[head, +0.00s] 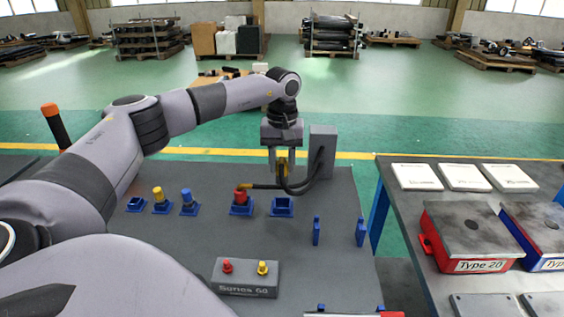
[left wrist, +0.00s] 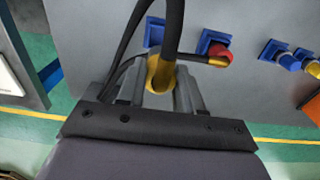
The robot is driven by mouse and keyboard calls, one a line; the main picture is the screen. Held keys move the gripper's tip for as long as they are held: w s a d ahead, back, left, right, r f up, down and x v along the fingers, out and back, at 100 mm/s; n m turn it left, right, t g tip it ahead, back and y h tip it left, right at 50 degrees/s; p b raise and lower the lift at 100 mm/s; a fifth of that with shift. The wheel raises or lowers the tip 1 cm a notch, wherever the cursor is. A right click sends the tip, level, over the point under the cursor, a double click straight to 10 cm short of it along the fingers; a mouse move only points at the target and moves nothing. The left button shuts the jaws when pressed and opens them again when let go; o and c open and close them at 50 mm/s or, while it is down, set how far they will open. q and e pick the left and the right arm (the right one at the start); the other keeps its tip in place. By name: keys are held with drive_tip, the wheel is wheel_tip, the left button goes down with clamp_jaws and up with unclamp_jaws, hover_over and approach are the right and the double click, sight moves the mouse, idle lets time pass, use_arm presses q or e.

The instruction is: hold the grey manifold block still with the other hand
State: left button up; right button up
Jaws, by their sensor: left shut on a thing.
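The grey manifold block (head: 236,289), with a label on its front, sits on the dark bench top in the lower middle of the head view. A red fitting (head: 227,267) and a yellow fitting (head: 262,269) stand upright on it. No gripper touches it. My left gripper (head: 284,172) is well beyond it, near the bench's far edge. In the left wrist view, its fingers (left wrist: 168,92) are shut on a yellow hose fitting (left wrist: 157,78) with a black hose. The block does not show in that view. My right gripper is not in view.
A grey box (head: 322,146) with black hoses stands beside my left gripper. Blue holders hold yellow, blue and red (head: 240,196) pieces; one blue holder (head: 281,207) looks empty. Two blue uprights (head: 316,231) stand right of the block. A second table (head: 400,210) carries red and blue boxes.

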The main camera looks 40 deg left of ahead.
sight(282, 181)
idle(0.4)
use_arm(q)
drive_tip(key=shift+p, duration=0.4)
drive_tip(key=shift+f+b, duration=1.4)
drive_tip(key=shift+f, duration=1.55)
drive_tip(key=shift+f+b, duration=0.95)
drive_tip(key=shift+f, duration=0.6)
drive_tip(key=o, duration=1.2)
drive_tip(key=shift+r, duration=0.1)
drive_tip(key=shift+r, duration=0.1)
